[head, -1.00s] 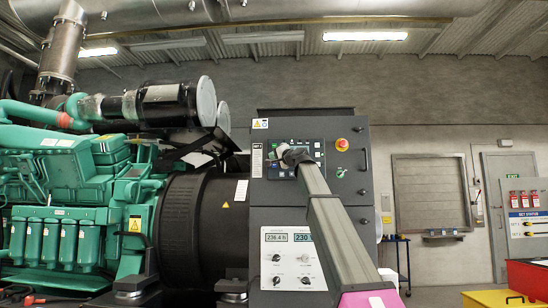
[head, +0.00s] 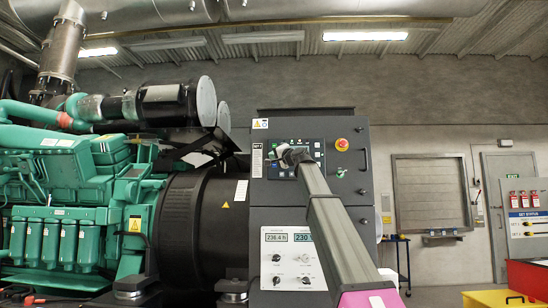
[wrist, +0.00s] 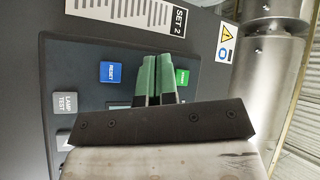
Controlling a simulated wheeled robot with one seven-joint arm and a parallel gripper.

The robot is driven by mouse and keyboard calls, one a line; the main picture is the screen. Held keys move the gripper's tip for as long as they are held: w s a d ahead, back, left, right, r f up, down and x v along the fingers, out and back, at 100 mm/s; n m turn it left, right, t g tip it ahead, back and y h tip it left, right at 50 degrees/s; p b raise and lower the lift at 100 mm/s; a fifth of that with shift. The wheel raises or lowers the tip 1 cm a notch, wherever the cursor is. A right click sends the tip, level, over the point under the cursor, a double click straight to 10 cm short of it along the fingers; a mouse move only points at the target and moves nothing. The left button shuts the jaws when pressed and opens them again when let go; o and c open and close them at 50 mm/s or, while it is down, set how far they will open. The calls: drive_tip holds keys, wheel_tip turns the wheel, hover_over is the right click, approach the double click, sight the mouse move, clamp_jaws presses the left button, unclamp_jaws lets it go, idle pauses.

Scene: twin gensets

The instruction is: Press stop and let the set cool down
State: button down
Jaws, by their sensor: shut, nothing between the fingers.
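The control cabinet (head: 264,188) of the set stands in the middle of the head view, with a controller panel near its top. In the wrist view my gripper (wrist: 157,62) is shut and empty, its green fingers together in front of the panel. The fingertips lie between a blue RESET button (wrist: 111,72) and a green button (wrist: 182,77), which a finger partly covers. I cannot tell whether they touch the panel. No stop button can be made out; my gripper and arm hide part of the panel.
A red mushroom button (head: 341,144) on a yellow plate sits right of the panel. A LAMP TEST button (wrist: 66,104) and SET 2 label (wrist: 181,18) show in the wrist view. The green engine (head: 75,180) fills the left.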

drive_tip(key=shift+s, duration=0.3)
drive_tip(key=s, duration=0.6)
drive_tip(key=shift+a, duration=0.1)
idle(0.4)
idle(0.6)
